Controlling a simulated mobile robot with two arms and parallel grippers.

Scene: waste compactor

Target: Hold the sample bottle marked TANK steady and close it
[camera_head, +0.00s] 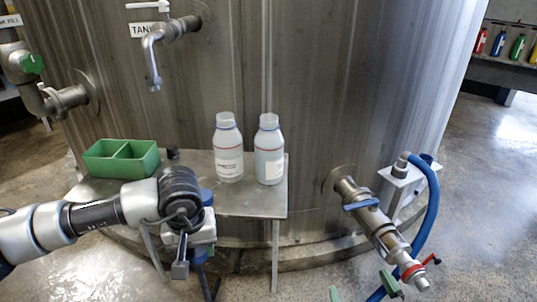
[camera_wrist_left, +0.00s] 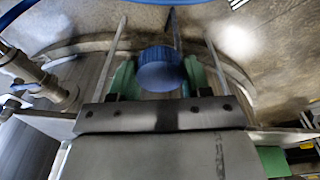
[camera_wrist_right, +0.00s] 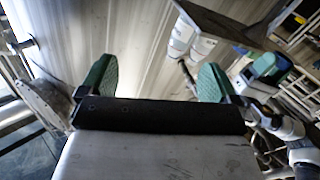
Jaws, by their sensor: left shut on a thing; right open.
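Two white sample bottles stand upright side by side on the metal shelf: the left bottle (camera_head: 229,155) and the right bottle (camera_head: 269,155). Both have pale tops; their label print is too small to tell which is marked TANK. My left gripper (camera_wrist_left: 158,82) is shut on a round blue cap-like thing (camera_wrist_left: 160,65), between its green fingers. In the head view that gripper is low, in front of the shelf and left of the bottles. My right gripper (camera_wrist_right: 153,82) is open and empty; its green fingertips show at the bottom of the head view (camera_head: 362,289), right of the shelf.
The metal shelf (camera_head: 250,203) stands against a big steel tank (camera_head: 300,80). A green two-part box (camera_head: 121,158) is at its left end. A tap (camera_head: 153,60) sticks out above. A valve pipe (camera_head: 375,222) and blue hose (camera_head: 431,205) are to the right.

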